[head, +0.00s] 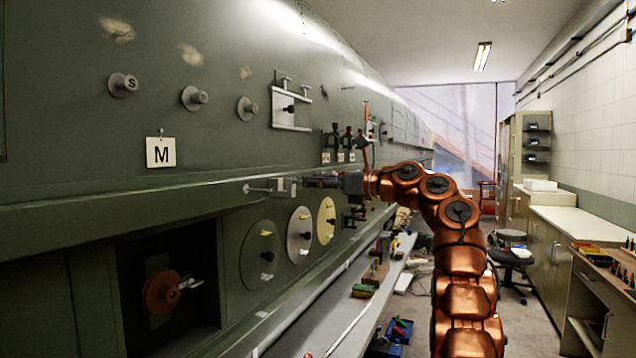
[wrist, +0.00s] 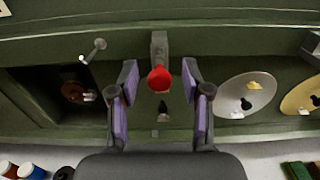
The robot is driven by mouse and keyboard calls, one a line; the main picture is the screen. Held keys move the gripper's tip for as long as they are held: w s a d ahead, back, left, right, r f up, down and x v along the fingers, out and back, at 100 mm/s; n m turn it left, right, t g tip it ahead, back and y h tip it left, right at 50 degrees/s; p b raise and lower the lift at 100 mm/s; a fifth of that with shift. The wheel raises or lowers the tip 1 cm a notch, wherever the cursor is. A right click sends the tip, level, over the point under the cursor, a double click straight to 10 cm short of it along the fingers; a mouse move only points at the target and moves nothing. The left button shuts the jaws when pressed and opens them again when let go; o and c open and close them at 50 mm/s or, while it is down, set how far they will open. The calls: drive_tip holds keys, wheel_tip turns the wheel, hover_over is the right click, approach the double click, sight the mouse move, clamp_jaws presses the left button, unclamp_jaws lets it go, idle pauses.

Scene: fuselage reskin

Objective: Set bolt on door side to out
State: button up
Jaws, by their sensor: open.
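My gripper (wrist: 160,98) is open, with its purple-padded fingers spread on either side of a red knob (wrist: 160,79). The knob stands on a grey block (wrist: 159,46) on the green fuselage wall; contact with the fingers is not visible. In the head view my gripper (head: 312,183) points left at the wall, beside a grey block (head: 284,187). A thin metal rod with a round end (head: 257,189) sticks out just left of the block; it also shows in the wrist view (wrist: 93,51). I cannot tell which piece is the door-side bolt or its setting.
Below left is a dark opening with a brown reel (head: 161,292). Round discs (head: 299,235) sit below my gripper. Knobs and an M tag (head: 161,152) are higher on the wall. A shelf (head: 330,322) with tools runs along the bottom. The floor aisle lies to the right.

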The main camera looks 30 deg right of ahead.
drive_tip(key=shift+d, duration=0.1)
drive_tip(key=v, duration=1.2)
